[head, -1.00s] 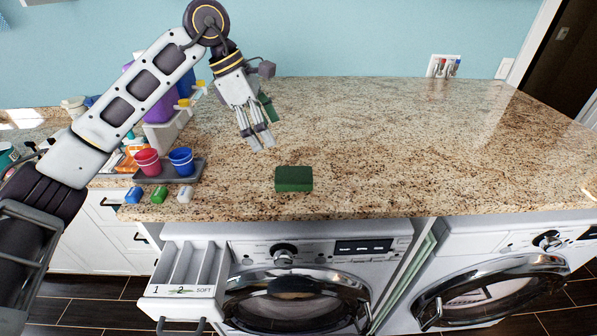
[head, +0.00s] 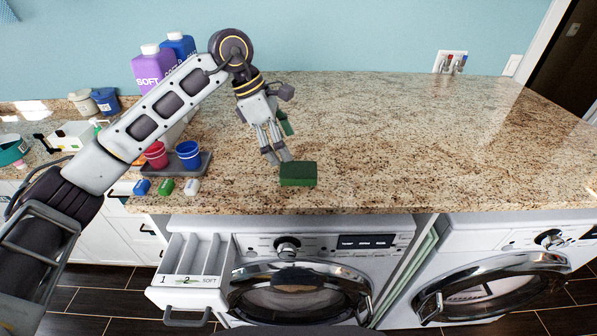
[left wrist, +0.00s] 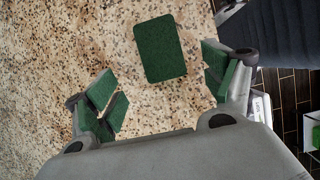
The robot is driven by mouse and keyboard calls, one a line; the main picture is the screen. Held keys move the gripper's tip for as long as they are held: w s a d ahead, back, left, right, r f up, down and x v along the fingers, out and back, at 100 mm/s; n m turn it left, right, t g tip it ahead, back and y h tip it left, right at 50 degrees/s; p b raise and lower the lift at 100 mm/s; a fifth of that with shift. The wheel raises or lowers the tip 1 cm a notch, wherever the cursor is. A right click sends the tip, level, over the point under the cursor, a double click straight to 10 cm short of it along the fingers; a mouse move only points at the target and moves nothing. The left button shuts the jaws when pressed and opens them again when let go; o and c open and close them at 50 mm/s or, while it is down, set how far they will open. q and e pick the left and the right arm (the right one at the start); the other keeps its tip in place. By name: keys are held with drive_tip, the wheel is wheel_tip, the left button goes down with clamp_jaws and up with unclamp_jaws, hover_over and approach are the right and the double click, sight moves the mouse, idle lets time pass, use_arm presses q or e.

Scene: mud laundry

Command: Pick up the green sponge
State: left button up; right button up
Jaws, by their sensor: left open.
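The green sponge (head: 298,174) is a dark green block lying flat on the granite countertop near its front edge. My left gripper (head: 277,160) is open and empty, pointing down just behind and to the left of the sponge. In the left wrist view the sponge (left wrist: 160,49) lies beyond the fingertips, roughly in line with the gap between the two spread fingers (left wrist: 162,88), whose pads look green. I cannot tell whether a fingertip touches the sponge. My right gripper is not in view.
A grey tray (head: 203,168) with a red cup (head: 156,155) and a blue cup (head: 189,155) stands left of the gripper. Small blue, green and white pieces lie before it. An open washer drawer (head: 190,275) juts out below. The counter's right side is clear.

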sight(297, 168)
use_arm(q)
drive_tip(key=shift+x, duration=1.4)
drive_tip(key=shift+f, duration=0.15)
drive_tip(key=shift+s+d+f+p, duration=0.1)
drive_tip(key=shift+d+f+p, duration=0.25)
drive_tip(key=shift+f+p, duration=0.1)
drive_tip(key=shift+p+x, duration=0.5)
drive_tip(key=shift+x, duration=0.75)
drive_tip(key=shift+d+f, duration=0.35)
drive_tip(key=shift+f, duration=0.25)
